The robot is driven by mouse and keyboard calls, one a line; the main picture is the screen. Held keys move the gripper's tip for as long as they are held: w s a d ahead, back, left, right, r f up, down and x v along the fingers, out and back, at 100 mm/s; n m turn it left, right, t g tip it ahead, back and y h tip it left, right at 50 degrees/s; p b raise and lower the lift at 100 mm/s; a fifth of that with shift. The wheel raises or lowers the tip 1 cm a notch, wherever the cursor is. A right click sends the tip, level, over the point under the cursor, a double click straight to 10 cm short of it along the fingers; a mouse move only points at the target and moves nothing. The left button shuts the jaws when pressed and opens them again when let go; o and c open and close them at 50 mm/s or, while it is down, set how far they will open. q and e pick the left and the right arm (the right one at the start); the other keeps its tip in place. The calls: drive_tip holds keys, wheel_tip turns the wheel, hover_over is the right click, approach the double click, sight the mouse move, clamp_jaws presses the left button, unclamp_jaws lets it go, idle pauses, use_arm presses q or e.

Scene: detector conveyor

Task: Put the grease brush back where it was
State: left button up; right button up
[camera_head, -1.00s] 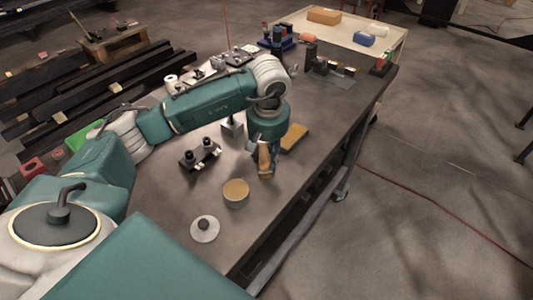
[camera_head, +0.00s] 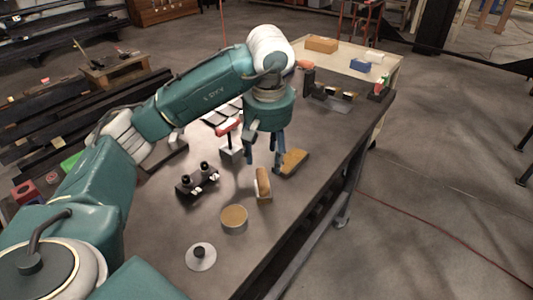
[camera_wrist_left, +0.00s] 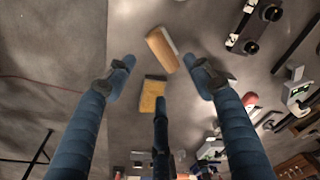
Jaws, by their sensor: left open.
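The grease brush (camera_head: 263,186), with a tan wooden back and a pale lower part, rests on the dark table. My left gripper (camera_head: 264,166) is above and just behind it, fingers pointing down, open and empty. In the left wrist view the brush (camera_wrist_left: 161,50) lies beyond the spread fingertips (camera_wrist_left: 159,64), apart from them. A round tin (camera_head: 234,219) with a tan top stands in front of the brush. A pale disc with a dark knob (camera_head: 200,256) lies nearer still. My right gripper is not in view.
A yellow-tan block (camera_head: 292,161) lies just behind and right of the brush. The table's right edge (camera_head: 330,185) is close.

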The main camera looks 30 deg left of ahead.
use_arm(q)
drive_tip(key=shift+s+r, duration=0.15)
drive_tip(key=shift+r, duration=0.8)
drive_tip(key=shift+d, duration=0.1)
